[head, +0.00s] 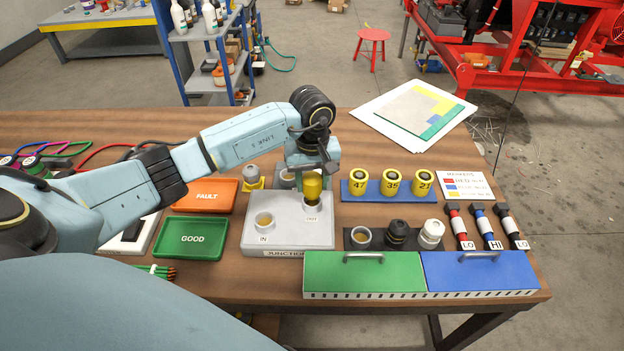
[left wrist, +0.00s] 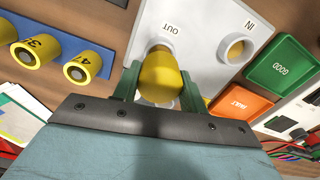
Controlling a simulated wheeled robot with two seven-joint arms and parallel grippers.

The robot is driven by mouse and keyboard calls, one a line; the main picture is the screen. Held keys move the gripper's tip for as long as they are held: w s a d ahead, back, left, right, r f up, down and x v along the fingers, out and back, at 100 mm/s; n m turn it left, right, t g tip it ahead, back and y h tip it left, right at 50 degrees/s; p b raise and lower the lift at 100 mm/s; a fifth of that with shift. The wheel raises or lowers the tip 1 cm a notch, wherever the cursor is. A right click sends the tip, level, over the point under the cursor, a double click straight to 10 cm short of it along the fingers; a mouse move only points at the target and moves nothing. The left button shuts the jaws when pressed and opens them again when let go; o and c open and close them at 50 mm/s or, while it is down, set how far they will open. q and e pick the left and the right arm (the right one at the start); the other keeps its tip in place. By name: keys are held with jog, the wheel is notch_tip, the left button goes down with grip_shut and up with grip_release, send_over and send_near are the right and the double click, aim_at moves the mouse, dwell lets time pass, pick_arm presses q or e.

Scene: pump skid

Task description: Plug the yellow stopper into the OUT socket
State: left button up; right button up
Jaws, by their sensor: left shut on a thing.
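The grey junction box (head: 288,236) stands on the bench with an IN socket (head: 264,220) at the front left and an OUT socket (head: 311,205) at the right. My left gripper (head: 312,176) is shut on the yellow stopper (head: 312,186), which it holds upright over the OUT socket. In the left wrist view the stopper (left wrist: 160,80) sits between the green fingers and hides most of the OUT socket. The stopper's lower end is at or just above the socket rim; I cannot tell whether it has entered. The IN socket (left wrist: 237,47) is empty. My right gripper is not in view.
Behind the box are a yellow piece (head: 253,178) and another grey socket (head: 287,178). A blue rack (head: 347,190) with yellow numbered cylinders stands to the right, a dark rack with plugs in front of it. Green GOOD (head: 190,238) and orange FAULT (head: 205,196) trays lie left.

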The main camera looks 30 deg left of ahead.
pick_arm(q)
jog(key=shift+f+b, duration=1.7)
jog(key=shift+f, duration=0.1)
jog(key=o, duration=1.2)
notch_tip(320, 180, up, 14)
jog(key=shift+f, duration=0.25)
